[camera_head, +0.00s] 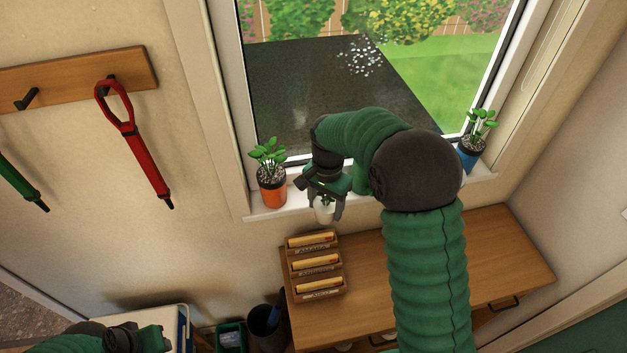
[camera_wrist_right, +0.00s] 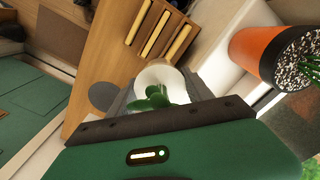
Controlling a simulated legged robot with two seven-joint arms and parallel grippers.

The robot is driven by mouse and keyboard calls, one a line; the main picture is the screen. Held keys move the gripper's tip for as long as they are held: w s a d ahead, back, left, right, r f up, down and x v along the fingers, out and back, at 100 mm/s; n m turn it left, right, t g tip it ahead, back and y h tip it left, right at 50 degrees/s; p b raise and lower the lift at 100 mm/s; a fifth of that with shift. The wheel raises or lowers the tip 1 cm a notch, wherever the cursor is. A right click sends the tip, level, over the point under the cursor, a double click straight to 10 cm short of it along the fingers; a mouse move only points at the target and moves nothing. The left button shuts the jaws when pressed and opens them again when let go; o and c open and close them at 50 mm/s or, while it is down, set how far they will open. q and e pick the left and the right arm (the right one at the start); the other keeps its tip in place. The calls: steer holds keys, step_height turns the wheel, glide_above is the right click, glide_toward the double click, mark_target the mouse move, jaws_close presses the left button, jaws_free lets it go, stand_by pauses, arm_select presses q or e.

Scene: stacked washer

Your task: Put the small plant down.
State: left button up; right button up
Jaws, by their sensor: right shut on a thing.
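The small plant (camera_head: 323,213) has green leaves in a white pot. It also shows in the right wrist view (camera_wrist_right: 160,77), where its leaves point towards the camera. My right gripper (camera_head: 325,204) is shut on the pot, with one finger on each side. In the head view the pot appears at the front edge of the white windowsill (camera_head: 262,213); I cannot tell whether it touches the sill. My left gripper (camera_head: 138,340) is low at the bottom left, apart from the plant; its fingers are not clear.
A plant in an orange pot (camera_head: 272,189) stands on the sill just left of my right gripper. A plant in a blue pot (camera_head: 468,155) stands at the sill's right end. Below are a wooden desk (camera_head: 510,260) and a letter rack (camera_head: 315,265). The desk's right side is clear.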

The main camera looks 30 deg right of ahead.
steer(key=w+d+p, duration=0.1)
steer(key=w, duration=0.2)
steer(key=w+d+p, duration=0.1)
steer(key=w+p, duration=0.1)
steer(key=w, duration=0.2)
steer(key=w+d+f+p, duration=0.1)
steer(key=w, duration=0.3)
steer(key=shift+w+d, duration=0.1)
steer(key=shift+w, duration=0.05)
steer(key=shift+w+f+p, duration=0.1)
steer(key=shift+w+p, duration=0.3)
steer(key=shift+w, duration=0.05)
steer(key=shift+f+p, duration=0.25)
steer(key=shift+p, duration=0.15)
step_height(320, 180, down, 2)
steer(key=shift+f+p, duration=0.2)
steer(key=shift+p, duration=0.6)
steer(key=shift+f, duration=0.4)
steer(key=o, duration=1.2)
steer(key=shift+d, duration=0.1)
steer(key=shift+o, duration=0.2)
